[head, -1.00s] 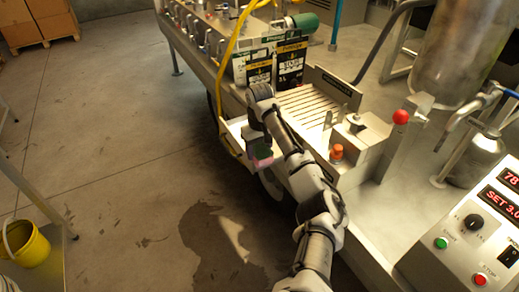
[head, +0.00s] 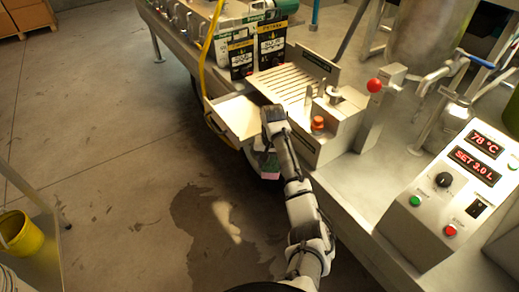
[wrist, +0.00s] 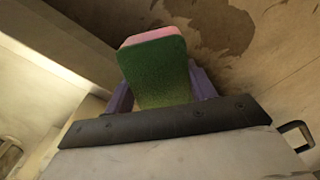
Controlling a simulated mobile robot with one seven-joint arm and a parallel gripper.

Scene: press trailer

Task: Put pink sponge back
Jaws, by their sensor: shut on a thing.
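The pink sponge (wrist: 150,38) has a green side (wrist: 160,75) facing the wrist camera and a pink end. My gripper (wrist: 160,92) is shut on it, with a purple finger on each side. In the head view the sponge (head: 271,170) is small and partly hidden by my arm. It hangs beside the trailer's edge, below a pale empty tray (head: 243,116), over the floor. My gripper (head: 270,155) is mostly hidden behind my wrist in that view.
A slatted drain plate (head: 288,84) lies behind the tray. An orange knob (head: 317,123), a red ball lever (head: 374,86) and a control panel (head: 462,180) stand to the right. A yellow hose (head: 208,45) hangs at the left. A yellow bucket (head: 22,236) is far left.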

